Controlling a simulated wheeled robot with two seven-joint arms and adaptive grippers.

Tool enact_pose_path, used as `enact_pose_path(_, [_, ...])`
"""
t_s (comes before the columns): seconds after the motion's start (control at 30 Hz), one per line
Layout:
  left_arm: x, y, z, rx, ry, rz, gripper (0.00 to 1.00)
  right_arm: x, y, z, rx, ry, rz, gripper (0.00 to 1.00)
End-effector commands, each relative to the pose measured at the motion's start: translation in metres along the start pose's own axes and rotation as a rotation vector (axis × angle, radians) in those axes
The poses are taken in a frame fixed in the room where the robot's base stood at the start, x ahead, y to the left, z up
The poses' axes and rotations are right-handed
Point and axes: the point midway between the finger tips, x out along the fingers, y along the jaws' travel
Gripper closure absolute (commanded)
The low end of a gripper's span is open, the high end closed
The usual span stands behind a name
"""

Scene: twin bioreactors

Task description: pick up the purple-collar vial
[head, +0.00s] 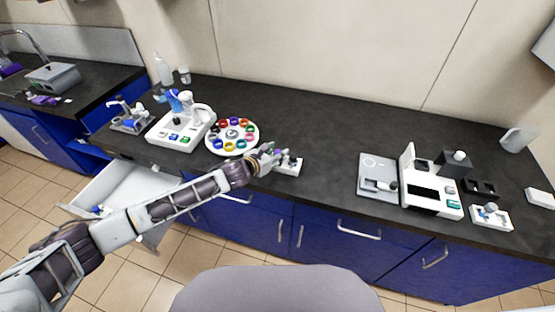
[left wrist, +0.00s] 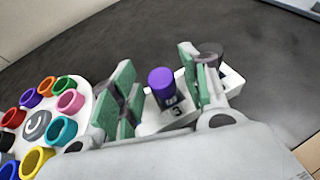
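The purple-collar vial (left wrist: 162,84) stands upright in a small white rack in the left wrist view, with dark markings below its purple top. My left gripper (left wrist: 157,86) is open, with a green-padded finger on either side of the vial. Gaps show between the vial and both fingers. In the head view my left gripper (head: 272,158) is over the white rack (head: 288,167) near the counter's front edge and hides much of it; the vial is too small to tell there. My right gripper is not in view.
A round white carousel (head: 232,149) with coloured rings lies just left of the gripper. A white device (head: 180,138) stands beyond it. The counter right of the rack (head: 325,140) is clear up to another white device (head: 430,202).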

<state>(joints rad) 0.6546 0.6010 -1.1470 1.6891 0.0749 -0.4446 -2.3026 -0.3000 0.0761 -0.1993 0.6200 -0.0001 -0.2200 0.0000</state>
Motion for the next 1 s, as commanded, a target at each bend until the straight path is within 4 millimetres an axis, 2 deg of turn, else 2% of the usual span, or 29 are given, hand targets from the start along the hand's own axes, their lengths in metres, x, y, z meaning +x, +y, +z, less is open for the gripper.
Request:
enact_pose_path(0.03, [0.000, 0.000, 0.000, 0.000, 0.000, 0.000, 0.65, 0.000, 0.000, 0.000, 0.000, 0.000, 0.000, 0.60])
enact_pose_path(0.27, [0.000, 0.000, 0.000, 0.000, 0.000, 0.000, 0.94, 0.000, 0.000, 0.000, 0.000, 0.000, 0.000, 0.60])
enact_pose_path(0.3, [0.000, 0.000, 0.000, 0.000, 0.000, 0.000, 0.96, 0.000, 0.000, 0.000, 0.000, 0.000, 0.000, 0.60])
enact_pose_path(0.67, [-0.001, 0.000, 0.003, 0.001, -0.001, 0.000, 0.96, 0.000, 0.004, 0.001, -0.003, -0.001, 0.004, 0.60])
enact_pose_path(1.0, [-0.011, 0.001, 0.026, 0.002, -0.002, 0.001, 0.96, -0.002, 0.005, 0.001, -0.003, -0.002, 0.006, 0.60])
